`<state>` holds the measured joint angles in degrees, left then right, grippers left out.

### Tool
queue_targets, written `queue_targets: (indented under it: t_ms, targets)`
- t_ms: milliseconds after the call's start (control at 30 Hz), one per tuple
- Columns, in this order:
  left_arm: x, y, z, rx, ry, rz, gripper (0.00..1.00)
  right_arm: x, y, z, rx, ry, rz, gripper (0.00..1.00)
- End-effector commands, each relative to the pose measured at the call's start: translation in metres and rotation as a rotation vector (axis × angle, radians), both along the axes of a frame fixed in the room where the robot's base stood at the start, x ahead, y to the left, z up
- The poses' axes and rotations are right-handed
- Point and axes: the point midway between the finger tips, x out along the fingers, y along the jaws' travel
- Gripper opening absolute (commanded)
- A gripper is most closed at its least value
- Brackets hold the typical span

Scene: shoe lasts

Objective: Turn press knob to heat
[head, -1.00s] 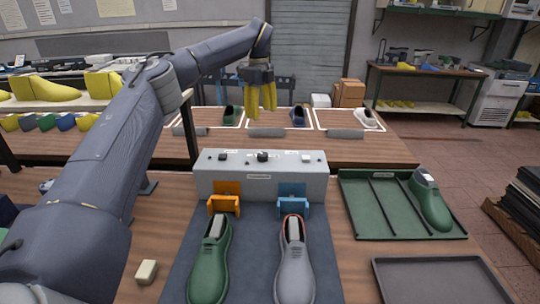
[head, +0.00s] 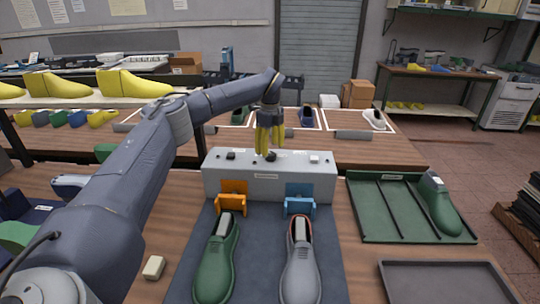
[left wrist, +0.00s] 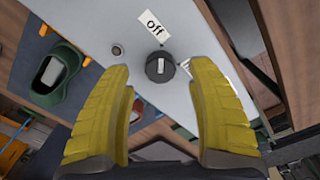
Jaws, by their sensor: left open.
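The press (head: 270,182) is a light grey box at the back of the dark mat. Its black knob (head: 271,155) sits on top near the middle. In the left wrist view the knob (left wrist: 160,68) is round and black with a pale pointer line, beside a label reading "off" (left wrist: 154,26). My left gripper (head: 268,150) has yellow fingers pointing down just over the knob. In the left wrist view its fingers (left wrist: 164,85) are open, with the knob between and beyond them, apart from both. Part of another label by the knob is hidden by the right finger. My right gripper is not seen.
A green shoe (head: 217,262) and a grey shoe (head: 300,266) stand on the mat (head: 258,270) before the orange clamp (head: 233,194) and blue clamp (head: 300,200). A green tray (head: 385,230) is at right. A pale block (head: 154,267) lies left.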

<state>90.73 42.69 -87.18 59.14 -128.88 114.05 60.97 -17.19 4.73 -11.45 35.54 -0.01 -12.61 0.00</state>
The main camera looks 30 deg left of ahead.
Motion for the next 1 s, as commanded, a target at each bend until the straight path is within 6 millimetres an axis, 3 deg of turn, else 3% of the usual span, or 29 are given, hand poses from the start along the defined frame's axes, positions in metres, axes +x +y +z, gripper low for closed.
queue_targets:
  t_ms: [300, 767, 1000]
  targets:
    - [0.000, 0.000, -0.029, 0.000, 0.000, 0.000, 0.58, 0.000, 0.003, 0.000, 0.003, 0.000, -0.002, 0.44]
    - [0.000, 0.000, -0.034, 0.000, -0.001, 0.000, 0.59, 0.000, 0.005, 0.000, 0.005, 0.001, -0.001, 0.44]
    - [0.000, 0.000, -0.034, 0.000, -0.001, 0.000, 0.31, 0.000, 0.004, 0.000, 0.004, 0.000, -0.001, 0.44]
